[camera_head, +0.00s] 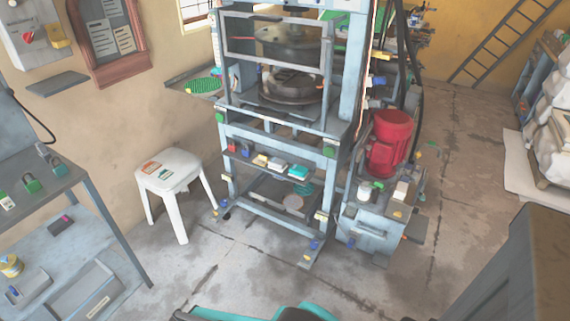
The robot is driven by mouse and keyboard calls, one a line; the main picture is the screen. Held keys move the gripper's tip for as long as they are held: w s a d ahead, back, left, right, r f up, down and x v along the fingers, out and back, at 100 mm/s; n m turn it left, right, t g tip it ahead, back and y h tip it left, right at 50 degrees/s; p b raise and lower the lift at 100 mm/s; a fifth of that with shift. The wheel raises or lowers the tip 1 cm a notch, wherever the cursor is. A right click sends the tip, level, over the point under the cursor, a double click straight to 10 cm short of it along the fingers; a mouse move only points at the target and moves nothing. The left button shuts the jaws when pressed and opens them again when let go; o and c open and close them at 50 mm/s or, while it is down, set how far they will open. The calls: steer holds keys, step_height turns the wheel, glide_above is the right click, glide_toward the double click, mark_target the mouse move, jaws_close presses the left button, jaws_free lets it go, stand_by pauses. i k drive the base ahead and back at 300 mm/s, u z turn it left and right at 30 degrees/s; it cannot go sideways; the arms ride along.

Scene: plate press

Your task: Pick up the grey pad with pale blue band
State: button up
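I cannot pick out a grey pad with a pale blue band for certain; the small items are too small to read their bands. Several small blocks lie on the shelf (240,134) of the pale blue press frame, among them a pale block (277,165) and a teal block (298,172). A teal and black part at the bottom edge seems to be mine. My gripper's fingers do not show.
A red motor (388,140) stands on a blue-grey unit right of the press. A grey workbench (50,205) with padlocks is at the left, with trays on its lower shelf. A dark grey cabinet (525,270) fills the lower right. Concrete floor is open in front of the press.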

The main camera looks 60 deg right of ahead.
mark_target(276, 163)
steer(key=u, duration=0.05)
steer(key=i, duration=1)
steer(key=z, duration=0.05)
